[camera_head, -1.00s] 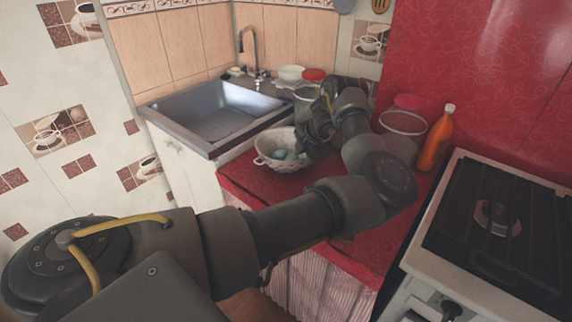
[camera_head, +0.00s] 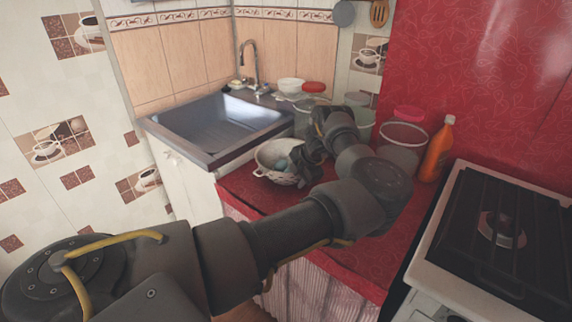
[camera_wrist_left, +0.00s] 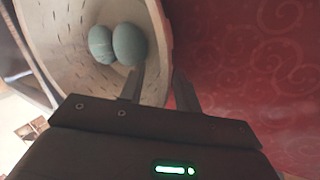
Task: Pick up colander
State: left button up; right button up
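The white colander (camera_head: 265,154) is at the left end of the red counter, beside the sink, tilted. Blue-green eggs (camera_head: 283,163) lie in it; two eggs (camera_wrist_left: 117,44) show in the left wrist view, where the colander's speckled inner wall (camera_wrist_left: 70,70) fills the upper left. My left gripper (camera_head: 299,165) is at the colander's right side. In the left wrist view my left gripper (camera_wrist_left: 159,78) has one finger inside the colander and one outside, with the wall pinched between them. The colander's base is partly hidden. My right gripper is not in view.
The metal sink (camera_head: 215,125) is behind and left of the colander. Glass jars (camera_head: 402,145) and an orange bottle (camera_head: 437,150) stand at the back right. The stove (camera_head: 490,235) is at the right. The red counter (camera_head: 240,188) is partly clear in front.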

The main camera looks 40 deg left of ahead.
pick_arm(q)
grip_shut()
jog(key=shift+r, duration=0.1)
dwell(0.4)
